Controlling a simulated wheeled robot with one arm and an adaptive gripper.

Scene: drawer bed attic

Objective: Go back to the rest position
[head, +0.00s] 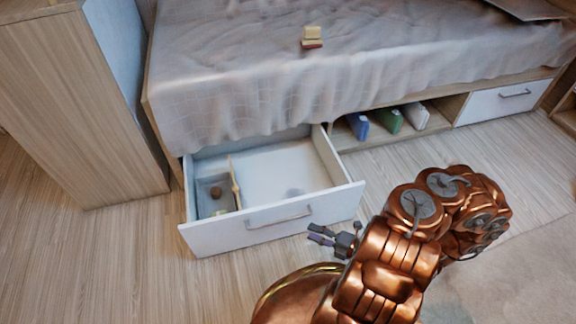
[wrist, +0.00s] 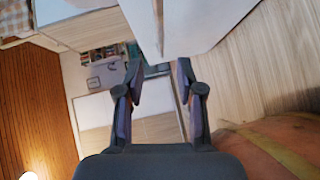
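My gripper (head: 334,238) is at the front right corner of the open drawer, at the end of my copper-coloured arm. In the wrist view my gripper (wrist: 158,82) has its two fingers spread apart with nothing between them. The white drawer (head: 261,231) is pulled out from under the bed; its front panel also shows in the wrist view (wrist: 195,22). The drawer's handle (head: 279,217) is just left of my fingers, and my gripper is apart from it.
The bed (head: 400,50) has a rumpled grey cover with a small yellow and red object (head: 312,37) on it. A wooden cabinet (head: 85,100) stands at the left. Binders (head: 388,119) sit in an open compartment beside a shut drawer (head: 500,101). The floor in front is clear.

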